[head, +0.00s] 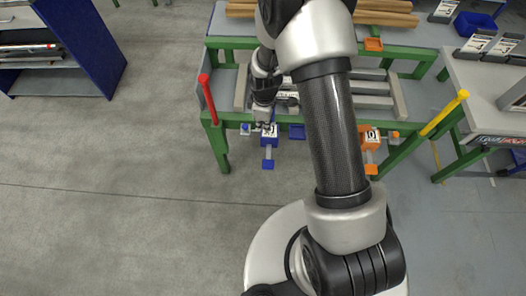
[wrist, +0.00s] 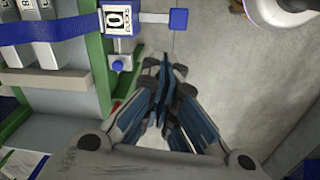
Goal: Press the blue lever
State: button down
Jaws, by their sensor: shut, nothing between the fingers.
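The blue lever (head: 268,164) has a blue end pad on a pale bar. The bar comes out of a blue box (head: 269,141) with a white label on the green table's front edge. In the wrist view, the lever's blue pad (wrist: 178,20) is at the top, right of the labelled box (wrist: 118,41). My gripper (head: 264,125) is at the front edge by the box, partly hidden by its own dark links. In the wrist view, my gripper (wrist: 165,72) is shut and empty, its tips below the pad in the picture and apart from it.
A small blue knob (head: 245,127) sits left of the box. An orange lever (head: 371,170) hangs farther right. A red post (head: 208,97) and a yellow post (head: 444,113) stand at the table (head: 227,121).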

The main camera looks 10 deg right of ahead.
jog(key=n+p, duration=0.1)
jog(key=n, duration=0.1)
send_over(264, 164)
notch_tip(264, 164, down, 9)
jog(key=shift+w+r+g, duration=0.1)
jog(key=shift+r+g, duration=0.1)
jog(key=shift+g, duration=0.1)
jog(key=shift+f, duration=0.1)
notch_tip(264, 164, down, 14)
jog(key=b, duration=0.4)
